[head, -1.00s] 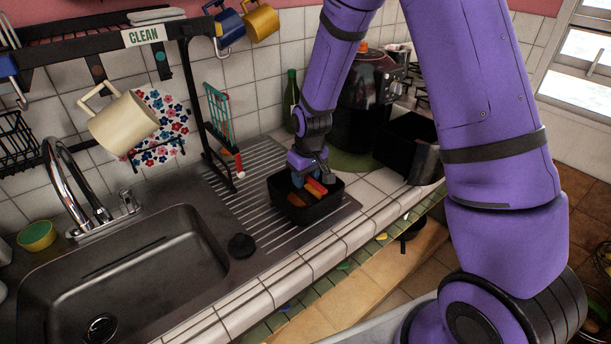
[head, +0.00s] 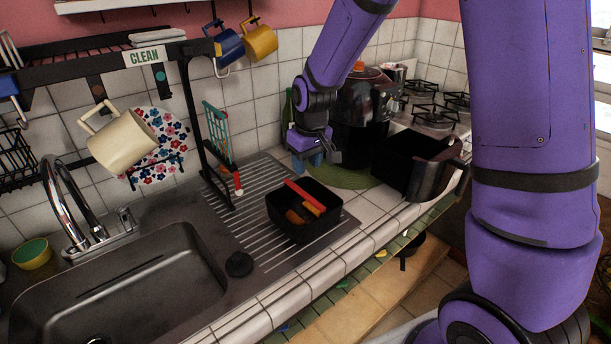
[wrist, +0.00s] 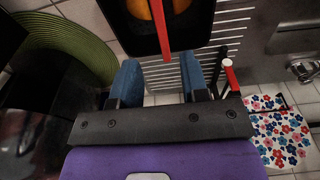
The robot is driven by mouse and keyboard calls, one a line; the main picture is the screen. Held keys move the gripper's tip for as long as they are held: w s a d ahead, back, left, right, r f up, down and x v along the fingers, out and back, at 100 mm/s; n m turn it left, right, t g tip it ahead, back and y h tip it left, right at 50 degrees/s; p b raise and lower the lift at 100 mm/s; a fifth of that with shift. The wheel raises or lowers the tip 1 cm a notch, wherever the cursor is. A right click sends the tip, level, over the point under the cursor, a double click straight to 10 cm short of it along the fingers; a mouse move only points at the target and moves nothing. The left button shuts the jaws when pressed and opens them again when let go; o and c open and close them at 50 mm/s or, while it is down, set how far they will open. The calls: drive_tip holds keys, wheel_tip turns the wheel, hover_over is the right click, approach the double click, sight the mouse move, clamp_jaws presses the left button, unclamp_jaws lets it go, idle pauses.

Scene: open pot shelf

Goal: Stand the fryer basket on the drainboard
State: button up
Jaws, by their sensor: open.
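The fryer basket (head: 292,226) is a black square tub with a red handle (head: 305,196) and orange-brown pieces inside. It sits upright on the ridged metal drainboard (head: 262,176), right of the sink, in the head view. In the wrist view the basket (wrist: 183,38) shows at the top, its red handle (wrist: 160,28) pointing down towards the fingers. My gripper (head: 313,162) is above the counter behind and slightly right of the basket, apart from it. Its blue fingers, also in the wrist view (wrist: 164,85), are open with nothing between them.
A black air fryer (head: 362,135) stands on a green round mat (head: 335,175) behind the basket. Its open black drawer (head: 412,165) sits to the right. A dark rack post (head: 200,130) and a red-handled teal utensil (head: 218,140) stand left. The sink (head: 130,285) is front left.

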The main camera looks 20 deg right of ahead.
drive_tip(key=s+d+r+m+t, duration=0.1)
drive_tip(key=s+d+r, duration=0.1)
drive_tip(key=s+r, duration=0.45)
drive_tip(key=s+d+r+m+t, duration=0.15)
drive_tip(key=s+r, duration=0.25)
drive_tip(key=r, duration=0.5)
drive_tip(key=s+d+r, duration=0.1)
drive_tip(key=s+r, duration=0.2)
drive_tip(key=s, duration=0.5)
drive_tip(key=s+d+r+m+t, duration=0.1)
drive_tip(key=s+d+r, duration=0.1)
drive_tip(key=s, duration=0.7)
drive_tip(key=shift+s+r, duration=0.3)
drive_tip(key=shift+r, duration=0.2)
